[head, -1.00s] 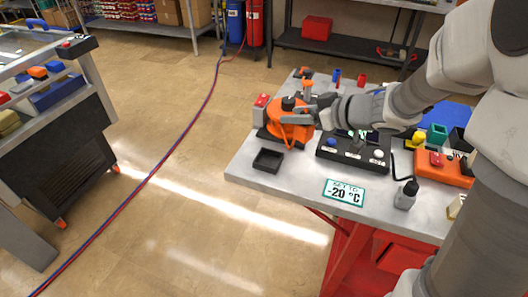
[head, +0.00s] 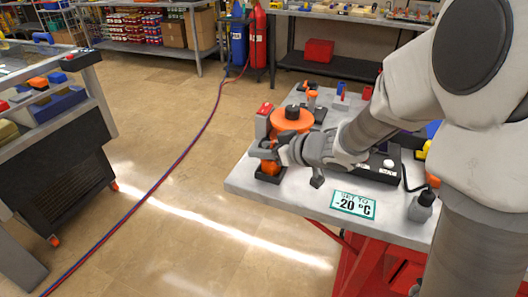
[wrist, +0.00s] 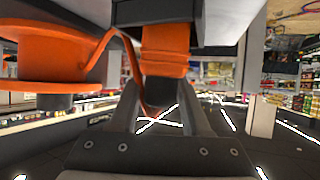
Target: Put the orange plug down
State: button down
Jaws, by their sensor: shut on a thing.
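My gripper (head: 268,152) is shut on the orange plug (head: 270,164), over the small black tray (head: 268,179) near the table's left corner. The plug is upright, with its lower end at or inside the tray; I cannot tell if it rests on the bottom. The wrist view appears upside down and shows the orange plug (wrist: 165,50) between my fingers, with the dark tray (wrist: 155,12) right against its end. An orange cord (wrist: 110,45) runs from the plug towards the orange reel (wrist: 50,55). The reel also shows in the head view (head: 292,119).
A red-topped grey block (head: 264,121) stands close behind the plug. The tabletop (head: 300,195) in front of my gripper is clear.

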jog(key=shift+f, duration=0.2)
jog(key=shift+c, duration=1.8)
grip_release()
jog(key=shift+r, duration=0.1)
